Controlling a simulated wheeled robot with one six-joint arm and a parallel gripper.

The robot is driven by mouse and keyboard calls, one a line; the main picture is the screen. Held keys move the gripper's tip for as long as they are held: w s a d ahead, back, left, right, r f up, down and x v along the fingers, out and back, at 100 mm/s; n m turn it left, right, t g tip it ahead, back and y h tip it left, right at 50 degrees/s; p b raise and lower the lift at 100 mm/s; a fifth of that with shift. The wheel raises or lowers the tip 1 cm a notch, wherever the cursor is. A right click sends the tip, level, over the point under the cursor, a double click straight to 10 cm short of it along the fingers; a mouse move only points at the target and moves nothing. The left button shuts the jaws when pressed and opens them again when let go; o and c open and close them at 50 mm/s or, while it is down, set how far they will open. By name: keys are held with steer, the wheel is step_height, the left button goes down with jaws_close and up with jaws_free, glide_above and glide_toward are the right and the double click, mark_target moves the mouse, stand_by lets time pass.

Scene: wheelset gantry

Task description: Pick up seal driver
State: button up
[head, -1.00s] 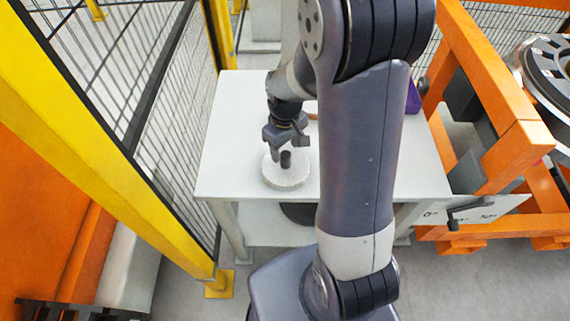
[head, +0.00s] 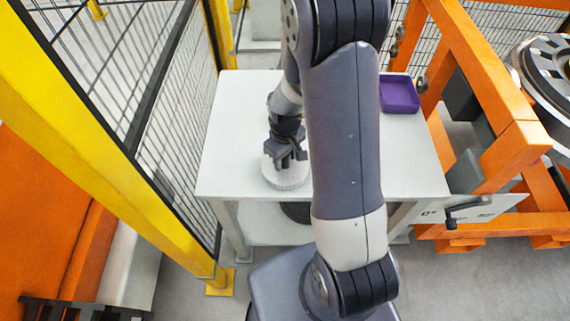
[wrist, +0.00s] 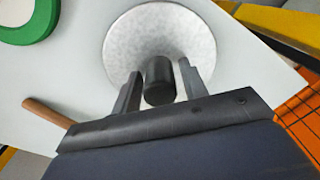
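The seal driver is a pale speckled disc (head: 283,177) with a dark upright cylinder handle (wrist: 158,82), standing on the white table. Its disc fills the top middle of the wrist view (wrist: 160,32). My gripper (wrist: 160,70) is open, with one finger on each side of the handle. Narrow gaps show between the fingers and the handle. In the head view my gripper (head: 287,158) is low over the disc and hides the handle.
The white table (head: 240,120) has a purple tray (head: 399,94) at its back right. The wrist view also shows a green-rimmed disc (wrist: 30,25) and a wooden handle (wrist: 48,113). Yellow-framed mesh fencing (head: 175,90) stands left; an orange frame (head: 490,80) stands right.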

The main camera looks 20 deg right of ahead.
jaws_close()
steer(key=shift+r, duration=0.2)
